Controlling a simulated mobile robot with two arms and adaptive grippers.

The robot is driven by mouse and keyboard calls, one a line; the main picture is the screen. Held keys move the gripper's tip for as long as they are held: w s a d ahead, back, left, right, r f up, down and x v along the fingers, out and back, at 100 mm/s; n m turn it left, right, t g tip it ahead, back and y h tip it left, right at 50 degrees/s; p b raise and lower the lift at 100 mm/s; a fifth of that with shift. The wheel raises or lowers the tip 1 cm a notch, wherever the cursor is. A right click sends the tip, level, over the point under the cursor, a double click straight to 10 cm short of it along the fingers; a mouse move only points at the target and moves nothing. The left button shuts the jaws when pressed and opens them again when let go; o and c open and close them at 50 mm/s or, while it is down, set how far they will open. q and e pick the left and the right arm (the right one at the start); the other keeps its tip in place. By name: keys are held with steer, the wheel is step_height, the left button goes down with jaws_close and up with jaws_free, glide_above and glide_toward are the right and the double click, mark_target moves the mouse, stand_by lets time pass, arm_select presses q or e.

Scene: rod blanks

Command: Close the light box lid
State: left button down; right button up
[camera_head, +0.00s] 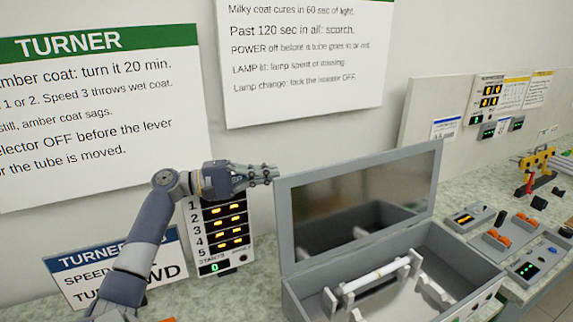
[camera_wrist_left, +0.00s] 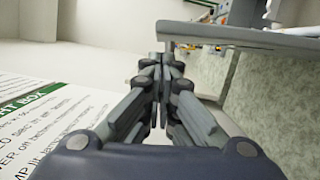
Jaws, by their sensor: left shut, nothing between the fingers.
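The light box (camera_head: 420,300) is a grey open-topped case on the counter at the lower right of the head view. Its lid (camera_head: 287,225) stands raised at the back, with a dark reflective inner panel. A pale tube (camera_head: 376,275) lies across white supports inside the box. My left gripper (camera_head: 274,174) is shut and empty, with its fingertips beside the upper left corner of the lid. In the left wrist view the shut fingers (camera_wrist_left: 161,62) are close to the lid's grey edge (camera_wrist_left: 240,38); whether they touch cannot be told. My right gripper is not in view.
A panel with numbered lit rows (camera_head: 225,225) stands behind my left arm. A TURNER sign (camera_head: 115,275) stands at the left. Switch boxes (camera_head: 500,240) and a yellow-and-red device (camera_head: 537,165) are on the counter to the right. Posters hang on the wall behind.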

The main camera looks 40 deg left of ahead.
arm_select(q)
steer(key=p+x, duration=0.1)
steer(key=x, duration=0.3)
steer(key=shift+w+d, duration=0.15)
steer(key=shift+w, duration=0.15)
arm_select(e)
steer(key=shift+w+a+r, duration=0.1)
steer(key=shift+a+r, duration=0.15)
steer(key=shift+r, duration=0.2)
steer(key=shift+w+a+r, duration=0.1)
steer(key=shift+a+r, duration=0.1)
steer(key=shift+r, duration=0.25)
arm_select(q)
steer(key=shift+d, duration=0.15)
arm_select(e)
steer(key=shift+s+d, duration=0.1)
